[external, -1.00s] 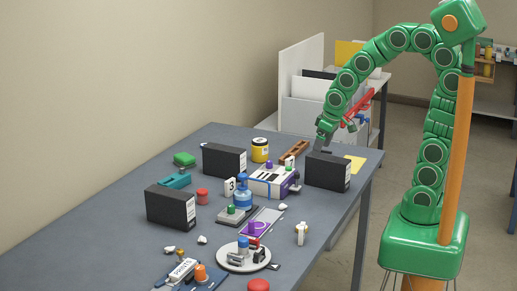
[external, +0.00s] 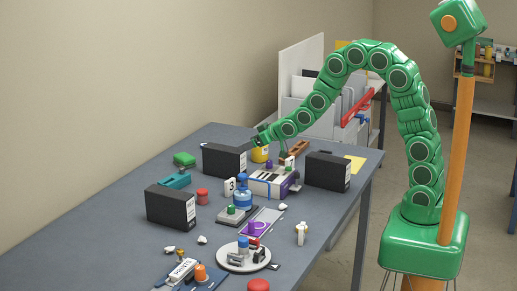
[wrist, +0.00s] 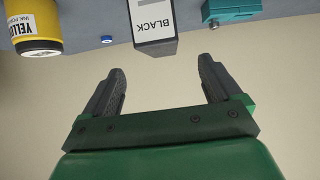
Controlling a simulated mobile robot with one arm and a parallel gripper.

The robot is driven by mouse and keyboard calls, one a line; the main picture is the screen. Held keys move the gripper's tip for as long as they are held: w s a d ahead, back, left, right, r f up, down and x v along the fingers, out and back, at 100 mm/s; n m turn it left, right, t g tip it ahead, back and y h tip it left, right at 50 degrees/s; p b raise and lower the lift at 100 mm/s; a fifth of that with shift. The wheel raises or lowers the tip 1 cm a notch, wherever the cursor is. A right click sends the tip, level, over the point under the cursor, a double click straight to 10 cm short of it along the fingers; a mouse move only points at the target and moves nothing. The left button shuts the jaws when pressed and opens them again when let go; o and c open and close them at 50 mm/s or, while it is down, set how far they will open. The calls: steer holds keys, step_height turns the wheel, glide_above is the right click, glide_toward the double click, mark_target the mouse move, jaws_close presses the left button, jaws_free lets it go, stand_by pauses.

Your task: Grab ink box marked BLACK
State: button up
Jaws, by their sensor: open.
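The black box whose white label reads BLACK (wrist: 152,22) is at the top centre of the wrist view, upside down there and beyond my fingertips. It appears to be the back box (external: 222,161) in the external view, left of the yellow jar (external: 260,152). My gripper (wrist: 162,68) is open and empty, with the box lined up roughly between its fingers but apart from them. In the external view my gripper (external: 261,136) is above the jar and the box's right end. Two similar black boxes stand at front left (external: 171,207) and right (external: 327,171); their labels are too small to read.
The yellow jar stands close on the left in the wrist view (wrist: 33,25), and a teal object (wrist: 230,9) is on the right. A purple-and-white device (external: 268,183) and a blue bottle (external: 243,191) crowd the table's middle.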

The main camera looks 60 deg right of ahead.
mark_target(226, 148)
steer(key=shift+t, duration=0.7)
steer(key=shift+x, duration=5.75)
steer(key=shift+d+r, duration=0.15)
steer(key=shift+r, duration=0.1)
jaws_close()
